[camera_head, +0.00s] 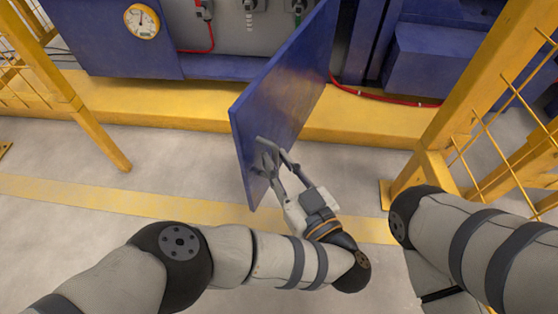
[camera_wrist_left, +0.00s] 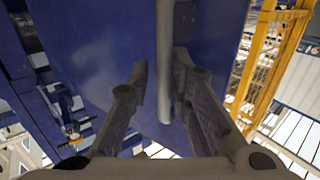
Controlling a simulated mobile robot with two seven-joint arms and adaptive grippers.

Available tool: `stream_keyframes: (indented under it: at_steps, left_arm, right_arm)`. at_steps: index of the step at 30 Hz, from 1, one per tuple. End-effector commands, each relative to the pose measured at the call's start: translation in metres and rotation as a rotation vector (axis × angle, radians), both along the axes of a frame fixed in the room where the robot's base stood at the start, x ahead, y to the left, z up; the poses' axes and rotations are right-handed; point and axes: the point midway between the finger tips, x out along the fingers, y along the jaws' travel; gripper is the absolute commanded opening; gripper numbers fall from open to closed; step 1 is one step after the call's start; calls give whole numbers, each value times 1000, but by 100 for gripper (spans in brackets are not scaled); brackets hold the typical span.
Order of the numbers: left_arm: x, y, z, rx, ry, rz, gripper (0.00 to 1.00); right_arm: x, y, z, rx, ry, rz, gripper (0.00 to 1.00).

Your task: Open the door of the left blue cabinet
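The blue cabinet door (camera_head: 283,88) stands swung out wide from the cabinet in the head view, showing the grey interior (camera_head: 240,30). My left gripper (camera_head: 268,155) is at the door's lower near part. In the left wrist view, a grey vertical bar, which looks like the door handle (camera_wrist_left: 165,100), runs between the fingers of the left gripper (camera_wrist_left: 163,75). The fingers are apart, with a gap on the left side of the bar; the right finger is close to it. Whether it touches is unclear. My right gripper is out of view; only its arm shows.
A yellow fence post (camera_head: 460,95) with mesh stands at the right, and another yellow frame (camera_head: 50,75) at the left. A yellow ledge (camera_head: 150,108) runs below the blue cabinet (camera_head: 110,55). A red hose (camera_head: 380,98) lies on the ledge. Grey floor (camera_head: 170,160) is clear at the left.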

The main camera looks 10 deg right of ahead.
Motion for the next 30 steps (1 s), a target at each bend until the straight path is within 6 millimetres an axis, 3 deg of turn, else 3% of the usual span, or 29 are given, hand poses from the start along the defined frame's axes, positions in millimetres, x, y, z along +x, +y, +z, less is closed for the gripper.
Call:
stream_keyframes:
  at_steps: [5, 19, 30]
  left_arm:
    - [-5, -3, -1, -2, 4, -4, 19]
    - [-67, -20, -1, -1, 5, 1, 19]
    - [-72, -22, 1, 0, -1, 1, 19]
  right_arm:
    - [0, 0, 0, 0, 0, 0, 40]
    - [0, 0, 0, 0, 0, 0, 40]
    - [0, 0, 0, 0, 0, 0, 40]
